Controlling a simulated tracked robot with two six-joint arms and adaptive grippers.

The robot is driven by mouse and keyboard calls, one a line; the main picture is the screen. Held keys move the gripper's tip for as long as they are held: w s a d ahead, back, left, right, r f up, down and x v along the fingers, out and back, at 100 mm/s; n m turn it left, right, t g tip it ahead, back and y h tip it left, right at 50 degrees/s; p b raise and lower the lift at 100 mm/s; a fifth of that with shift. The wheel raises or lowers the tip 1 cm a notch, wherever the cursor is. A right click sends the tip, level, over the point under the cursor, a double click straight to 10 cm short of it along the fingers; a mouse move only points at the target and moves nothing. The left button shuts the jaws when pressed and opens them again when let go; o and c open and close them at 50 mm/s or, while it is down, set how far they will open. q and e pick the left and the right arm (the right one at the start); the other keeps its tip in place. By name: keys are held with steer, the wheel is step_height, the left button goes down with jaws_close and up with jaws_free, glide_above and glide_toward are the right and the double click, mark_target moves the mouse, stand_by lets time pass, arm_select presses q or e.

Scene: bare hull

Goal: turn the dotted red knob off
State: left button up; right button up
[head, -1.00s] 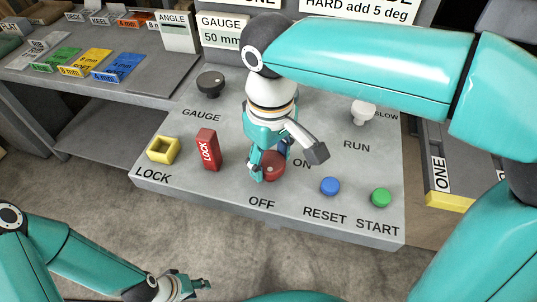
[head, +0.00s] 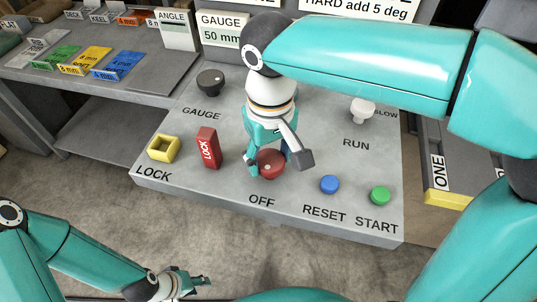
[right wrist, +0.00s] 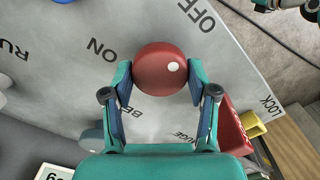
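The red knob (head: 271,164) with a white dot sits on the grey panel between the ON and OFF labels. In the right wrist view the knob (right wrist: 158,72) fills the space between my fingertips, its dot to the right of its centre. In that view OFF is at the upper right and ON at the left. My right gripper (head: 270,162) points down over the knob, one finger on each side. Its fingers (right wrist: 160,75) look open, with only thin gaps to the knob. My left gripper (head: 203,281) is low at the left, far from the panel; its opening is unclear.
A red LOCK block (head: 207,148) and a yellow square ring (head: 163,149) are left of the knob. A blue button (head: 329,184) and a green button (head: 380,195) are to its right. A black gauge knob (head: 210,82) and a white knob (head: 362,111) stand farther back.

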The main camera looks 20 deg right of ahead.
mark_target(270, 159)
steer(key=o, duration=0.4)
steer(key=shift+w, duration=0.1)
step_height(270, 159, up, 12)
steer(key=shift+f, duration=0.1)
stand_by(0.4)
stand_by(0.4)
